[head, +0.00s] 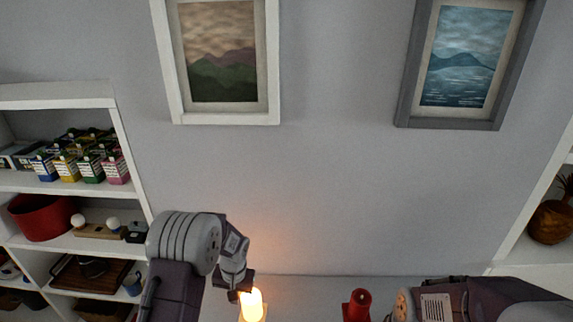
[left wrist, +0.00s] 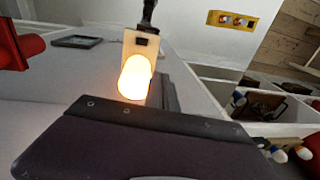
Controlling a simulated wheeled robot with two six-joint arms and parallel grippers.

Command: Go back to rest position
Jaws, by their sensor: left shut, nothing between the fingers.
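My left gripper (head: 239,291) hangs at the bottom of the head view, left of centre. It is shut and empty, close beside a glowing yellow-orange light (head: 251,304). The light also shows in the left wrist view (left wrist: 135,77), in a pale mount just beyond the dark gripper body (left wrist: 140,145). I cannot tell whether they touch. A red, rounded light-like object (head: 358,305) stands to the right of the glowing one, and a red object shows at the left wrist view's left edge (left wrist: 20,45). My right arm (head: 470,300) enters from the lower right; its gripper is not in view.
A white shelf unit (head: 58,98) at the left holds small cartons (head: 90,166), a red pot (head: 42,215) and other items. Two framed pictures (head: 174,60) (head: 408,75) hang on the grey wall. A pineapple-shaped object (head: 550,222) sits on a right shelf. The wall between is clear.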

